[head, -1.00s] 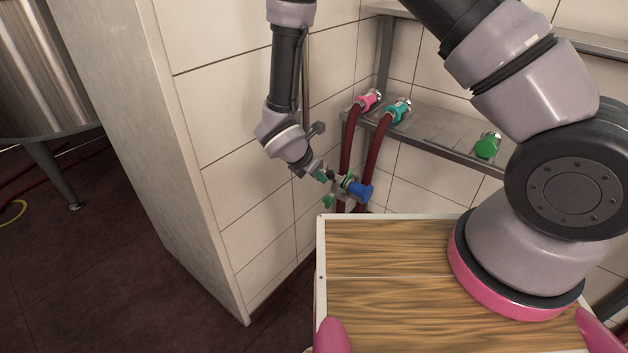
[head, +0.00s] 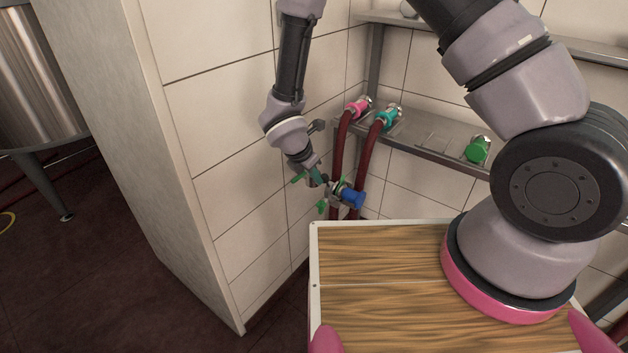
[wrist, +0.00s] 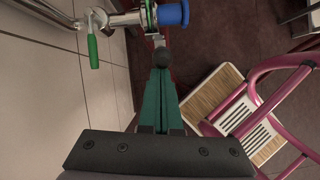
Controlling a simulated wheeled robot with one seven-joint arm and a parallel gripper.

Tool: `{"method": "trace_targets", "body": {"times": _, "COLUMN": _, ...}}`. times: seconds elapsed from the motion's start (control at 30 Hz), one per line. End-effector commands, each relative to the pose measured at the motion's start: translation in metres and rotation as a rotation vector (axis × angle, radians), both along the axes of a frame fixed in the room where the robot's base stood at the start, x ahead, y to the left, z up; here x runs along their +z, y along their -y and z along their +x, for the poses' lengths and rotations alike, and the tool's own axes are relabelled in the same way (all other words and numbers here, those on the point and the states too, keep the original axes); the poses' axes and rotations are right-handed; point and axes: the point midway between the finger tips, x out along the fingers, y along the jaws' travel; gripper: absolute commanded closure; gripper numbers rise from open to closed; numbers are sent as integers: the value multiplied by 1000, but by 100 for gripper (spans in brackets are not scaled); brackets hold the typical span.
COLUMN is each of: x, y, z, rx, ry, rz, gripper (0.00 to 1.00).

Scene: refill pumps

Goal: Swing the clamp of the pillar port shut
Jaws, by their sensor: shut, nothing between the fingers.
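The pillar port (head: 337,190) is a metal pipe fitting with a blue end piece (head: 353,199), low by the tiled wall. In the wrist view the blue end (wrist: 173,13) is at the top, beside the metal clamp (wrist: 149,16) around the joint. A dark ball knob (wrist: 163,57) hangs below the clamp on a short metal piece. My gripper (head: 322,180) is shut and empty, its green fingers pointing at the port. In the wrist view its fingertips (wrist: 161,70) are at the knob, touching or very close. I cannot tell how far the clamp is open.
A green valve handle (wrist: 92,45) hangs from the pipe, left of my fingers. Dark red hoses (head: 367,160) run down behind the port from pink and teal couplings (head: 387,117) on a metal shelf (head: 430,143). The tiled wall (head: 235,150) is close on the left.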

Motion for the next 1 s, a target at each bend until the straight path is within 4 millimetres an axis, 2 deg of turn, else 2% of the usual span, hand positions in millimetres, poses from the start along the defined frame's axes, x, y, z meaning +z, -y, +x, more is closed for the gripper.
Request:
{"method": "trace_targets", "body": {"times": 0.5, "x": 24, "y": 35, "z": 44, "rx": -14, "ry": -244, "rz": 200, "gripper": 100}}
{"method": "trace_targets", "body": {"times": 1.0, "x": 28, "y": 74, "z": 94, "rx": -14, "ry": -527, "rz": 422, "gripper": 100}}
